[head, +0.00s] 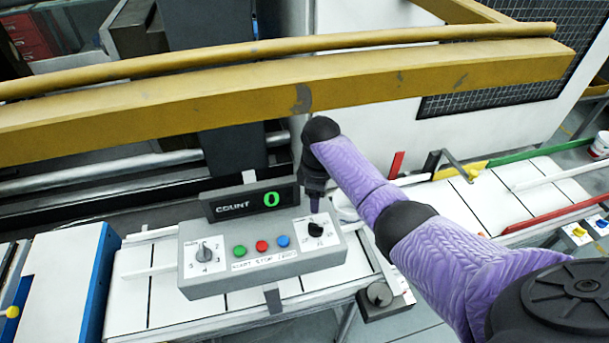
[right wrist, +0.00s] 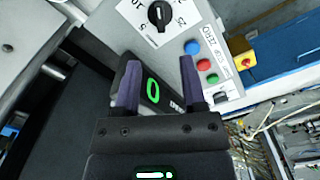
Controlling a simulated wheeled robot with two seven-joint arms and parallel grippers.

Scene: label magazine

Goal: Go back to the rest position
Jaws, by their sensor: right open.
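My right gripper (head: 314,192) is over the right end of a grey control box (head: 265,270), above and behind its right black knob (head: 316,229). In the right wrist view its two purple fingers (right wrist: 160,78) stand apart with nothing held between them. The count display (head: 250,200) at the back of the box reads a green 0, and it also shows between the fingers in the wrist view (right wrist: 153,90). The box carries a left knob (head: 204,252) and green, red and blue buttons (head: 262,246). My left gripper is not in view.
A thick yellow beam (head: 290,92) crosses behind the box, close to my right arm. A white conveyor (head: 130,290) runs under the box. A red rail (head: 555,213) and a green rail (head: 525,152) flank the white track at right. A blue-sided unit (head: 95,280) stands at left.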

